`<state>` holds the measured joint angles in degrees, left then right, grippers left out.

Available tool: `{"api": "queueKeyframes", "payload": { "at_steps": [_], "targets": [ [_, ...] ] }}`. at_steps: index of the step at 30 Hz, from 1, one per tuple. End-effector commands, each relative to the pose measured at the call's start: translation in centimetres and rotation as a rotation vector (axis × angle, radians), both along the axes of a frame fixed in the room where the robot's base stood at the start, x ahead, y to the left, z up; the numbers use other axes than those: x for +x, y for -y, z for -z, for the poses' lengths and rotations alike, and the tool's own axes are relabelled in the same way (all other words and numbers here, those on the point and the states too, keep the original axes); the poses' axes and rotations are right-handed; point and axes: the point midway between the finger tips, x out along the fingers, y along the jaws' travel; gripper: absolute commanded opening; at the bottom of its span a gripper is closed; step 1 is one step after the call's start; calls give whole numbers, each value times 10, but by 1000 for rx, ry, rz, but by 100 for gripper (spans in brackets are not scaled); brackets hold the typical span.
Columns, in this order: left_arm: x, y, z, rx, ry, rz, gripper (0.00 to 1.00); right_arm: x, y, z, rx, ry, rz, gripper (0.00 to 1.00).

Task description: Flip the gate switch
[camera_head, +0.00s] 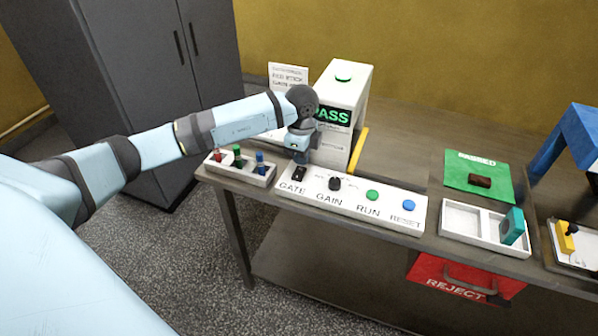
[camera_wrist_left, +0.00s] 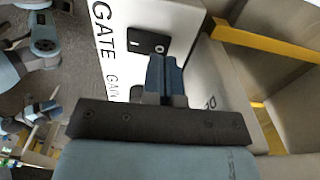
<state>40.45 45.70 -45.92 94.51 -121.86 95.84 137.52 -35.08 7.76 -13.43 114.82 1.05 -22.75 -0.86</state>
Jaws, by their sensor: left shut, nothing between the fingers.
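The gate switch (camera_head: 299,173) is a small black switch at the left end of a white control panel (camera_head: 345,213), above the printed word GATE. My left gripper (camera_head: 300,157) is just above and behind the switch, pointing down. Its blue fingers (camera_wrist_left: 164,78) are shut with nothing between them and look close to the switch. I cannot tell whether they touch it.
The panel also carries a black GAIN knob (camera_head: 335,184), a green RUN button (camera_head: 372,195) and a blue RESET button (camera_head: 409,205). A white machine (camera_head: 345,90) showing PASS stands behind. A rack of coloured plugs (camera_head: 240,168) is at left, a white tray (camera_head: 462,222) at right.

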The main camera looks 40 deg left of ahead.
Motion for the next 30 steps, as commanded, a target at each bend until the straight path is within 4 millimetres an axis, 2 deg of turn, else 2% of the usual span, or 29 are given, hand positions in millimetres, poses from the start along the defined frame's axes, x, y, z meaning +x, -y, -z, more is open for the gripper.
{"api": "queueKeyframes", "payload": {
  "at_steps": [30],
  "targets": [
    [0,0,11,0,0,0,0,0,0,6,0,0,0,60]
  ]
}}
